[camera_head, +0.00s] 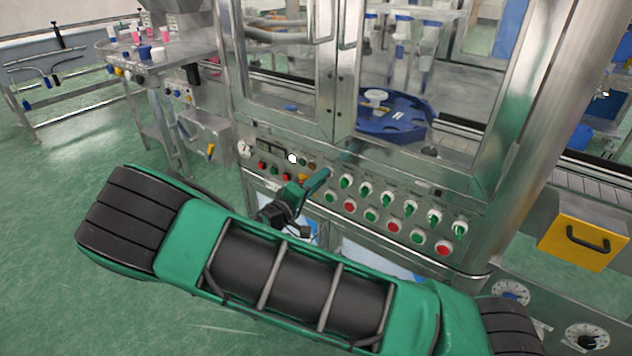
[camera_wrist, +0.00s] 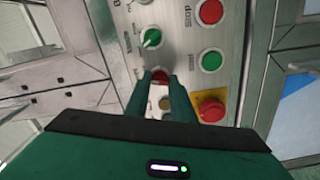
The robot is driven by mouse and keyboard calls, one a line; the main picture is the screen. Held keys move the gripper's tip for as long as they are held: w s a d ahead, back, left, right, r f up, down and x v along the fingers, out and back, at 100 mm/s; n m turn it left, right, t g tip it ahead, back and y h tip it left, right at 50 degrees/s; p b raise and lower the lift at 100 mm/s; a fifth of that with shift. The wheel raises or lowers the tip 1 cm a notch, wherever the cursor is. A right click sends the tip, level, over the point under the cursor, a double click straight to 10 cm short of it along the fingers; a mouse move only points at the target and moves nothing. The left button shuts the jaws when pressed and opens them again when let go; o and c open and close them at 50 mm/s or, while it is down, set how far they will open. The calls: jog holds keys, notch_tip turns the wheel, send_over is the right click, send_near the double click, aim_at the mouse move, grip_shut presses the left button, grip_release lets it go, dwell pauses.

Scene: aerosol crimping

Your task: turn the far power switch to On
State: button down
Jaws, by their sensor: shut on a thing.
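My gripper (camera_wrist: 162,78) reaches the control panel in the wrist view, with one green finger on each side of a small red control (camera_wrist: 160,76). It is shut on this control, which the fingers partly hide. I cannot read a label there, nor tell whether this is the far power switch or which way it is turned. In the head view my gripper (camera_head: 322,174) is at the left part of the control panel (camera_head: 325,212), and its fingertips hide what they hold.
In the wrist view, a green selector (camera_wrist: 151,38), a red button (camera_wrist: 210,12), a green button (camera_wrist: 210,60) and a red emergency button (camera_wrist: 210,108) are close by. In the head view, a yellow drawer (camera_head: 575,240) juts out at the right. Glass doors stand above the panel.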

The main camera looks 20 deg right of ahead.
jog(key=shift+d+f+m, duration=0.15)
jog(key=shift+f+m, duration=0.05)
jog(key=shift+m, duration=1)
jog(key=c, duration=1.5)
grip_release()
jog(key=shift+r, duration=0.1)
jog(key=v, duration=1)
jog(key=shift+s+a, duration=0.15)
jog(key=shift+a, duration=0.25)
